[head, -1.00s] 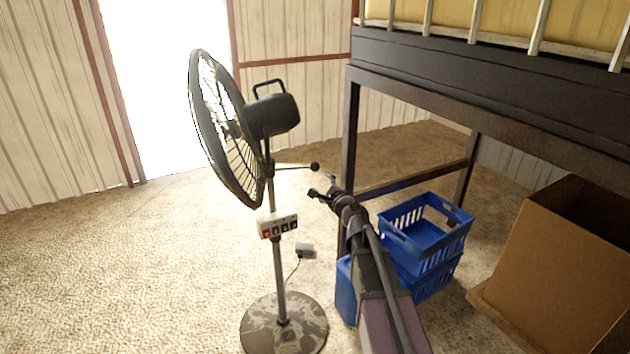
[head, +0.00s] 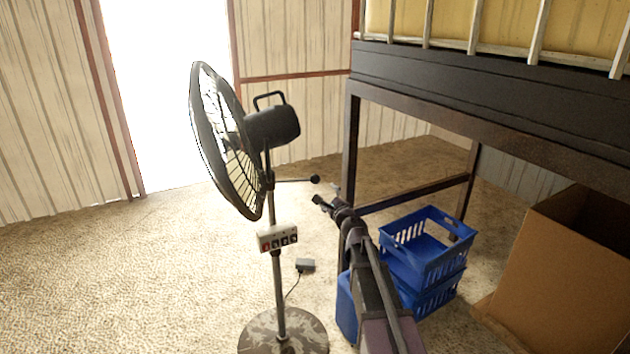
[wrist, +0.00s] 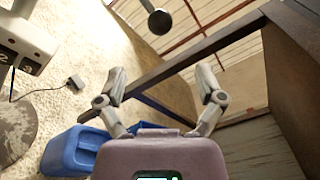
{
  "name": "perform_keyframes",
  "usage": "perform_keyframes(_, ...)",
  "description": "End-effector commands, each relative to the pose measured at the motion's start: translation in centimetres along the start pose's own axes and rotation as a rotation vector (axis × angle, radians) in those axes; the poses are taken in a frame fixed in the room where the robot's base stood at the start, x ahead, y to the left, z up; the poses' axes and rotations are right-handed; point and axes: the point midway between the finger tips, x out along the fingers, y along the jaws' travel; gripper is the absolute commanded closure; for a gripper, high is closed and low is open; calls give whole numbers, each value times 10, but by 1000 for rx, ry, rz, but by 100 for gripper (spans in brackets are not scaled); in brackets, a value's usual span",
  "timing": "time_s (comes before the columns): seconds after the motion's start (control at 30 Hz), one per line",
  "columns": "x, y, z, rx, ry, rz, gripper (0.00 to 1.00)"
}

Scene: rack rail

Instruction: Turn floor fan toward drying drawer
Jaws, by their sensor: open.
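The floor fan (head: 230,150) stands upright left of centre in the head view, its round caged head facing left. A thin side handle with a dark ball end (head: 315,179) sticks out to the right below the motor. The ball (wrist: 160,21) also shows at the top of the wrist view, with the control box (wrist: 25,38) at the left. My gripper (head: 326,202) is just below and right of the ball, apart from it. In the wrist view my gripper (wrist: 162,80) is open and empty, its fingers spread below the ball. I cannot make out a drying drawer.
A dark rack (head: 480,95) with white rails stands at the right. Stacked blue crates (head: 425,245) and a blue jug (head: 346,305) sit under its near side. A cardboard box (head: 560,265) is at far right. The carpet (head: 120,270) left of the fan is clear.

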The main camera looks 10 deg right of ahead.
Motion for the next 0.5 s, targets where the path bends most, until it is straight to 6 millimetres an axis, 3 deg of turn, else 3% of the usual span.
perform_keyframes(0.5, 79, 0, -1, 0, 0, 0, 13)
